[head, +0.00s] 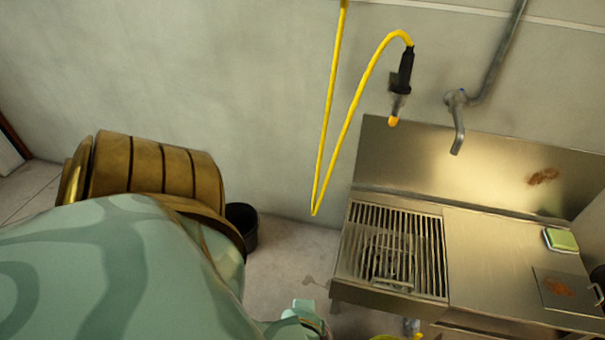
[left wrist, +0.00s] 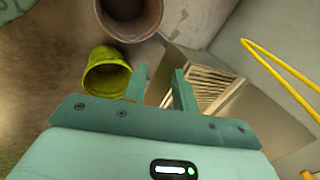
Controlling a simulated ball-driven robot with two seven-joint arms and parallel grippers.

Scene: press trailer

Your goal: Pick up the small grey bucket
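A dark grey or black bucket (head: 241,226) stands on the floor by the wall in the head view, partly hidden behind my left arm. In the left wrist view, a brownish-grey round container (left wrist: 130,18) is cut off by the top edge. I cannot tell whether these are the same thing or which is the small grey bucket. My left gripper (left wrist: 160,87) has its two fingers apart with nothing visible between them. The container appears beyond the fingers, apart from them. My right gripper is not in view.
A yellow bucket (left wrist: 107,76) is beside the left finger in the left wrist view. A steel sink unit (head: 490,254) with a grate (head: 390,250) stands at right. A yellow hose (head: 330,120) hangs before the wall. A green sponge (head: 561,239) lies on the unit.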

